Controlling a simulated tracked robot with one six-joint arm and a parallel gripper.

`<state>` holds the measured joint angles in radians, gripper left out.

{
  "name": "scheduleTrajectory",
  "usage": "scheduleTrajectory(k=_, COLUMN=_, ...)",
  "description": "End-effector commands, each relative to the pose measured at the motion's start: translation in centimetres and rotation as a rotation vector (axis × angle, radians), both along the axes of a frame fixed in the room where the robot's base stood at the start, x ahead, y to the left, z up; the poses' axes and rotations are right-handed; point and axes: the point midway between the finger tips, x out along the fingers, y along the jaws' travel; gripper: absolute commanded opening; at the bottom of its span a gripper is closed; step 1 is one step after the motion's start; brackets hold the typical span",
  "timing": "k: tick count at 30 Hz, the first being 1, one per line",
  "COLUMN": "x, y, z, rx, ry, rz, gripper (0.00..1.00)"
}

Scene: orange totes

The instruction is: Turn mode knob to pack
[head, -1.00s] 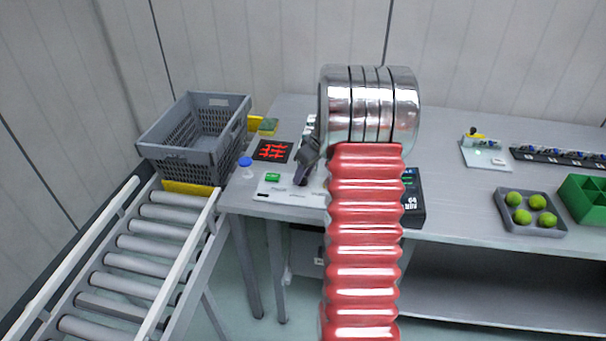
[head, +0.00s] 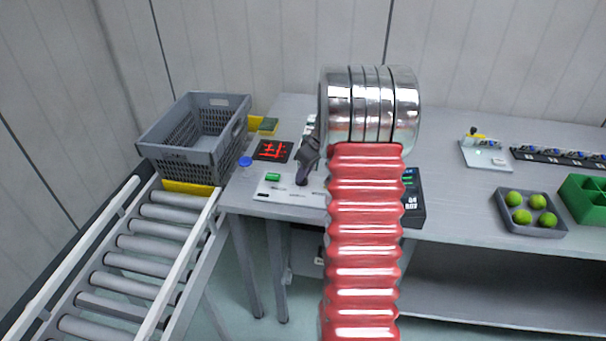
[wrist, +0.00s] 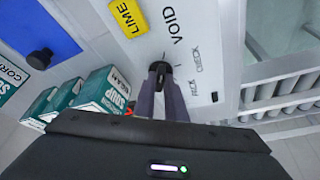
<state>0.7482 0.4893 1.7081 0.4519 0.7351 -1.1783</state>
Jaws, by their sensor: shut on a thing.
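The mode knob (wrist: 160,66) is a small black knob on a white panel (wrist: 204,40) in the wrist view. VOID, CHECK and PACK are printed beside it. My gripper (wrist: 161,77) is shut on the knob, with its two fingers at either side of it. I cannot tell which label the knob points to. In the head view my gripper (head: 304,179) reaches down to the white panel (head: 280,200) at the table's front left. The knob is hidden there behind the gripper.
A green button (head: 272,177) is on the panel, left of my gripper. A red-lit display (head: 273,150) and a blue cap (head: 246,161) are close by. A dark digital device (head: 413,205) stands to the right. A grey crate (head: 180,153) sits at the roller conveyor's end.

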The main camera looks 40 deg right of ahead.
Motion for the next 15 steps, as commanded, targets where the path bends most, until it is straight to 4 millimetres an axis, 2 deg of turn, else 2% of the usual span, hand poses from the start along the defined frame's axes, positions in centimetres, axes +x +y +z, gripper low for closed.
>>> scheduleTrajectory(k=15, x=-0.06, y=0.29, z=-0.05, rx=0.001, ry=0.002, rz=-0.189, gripper=0.0)
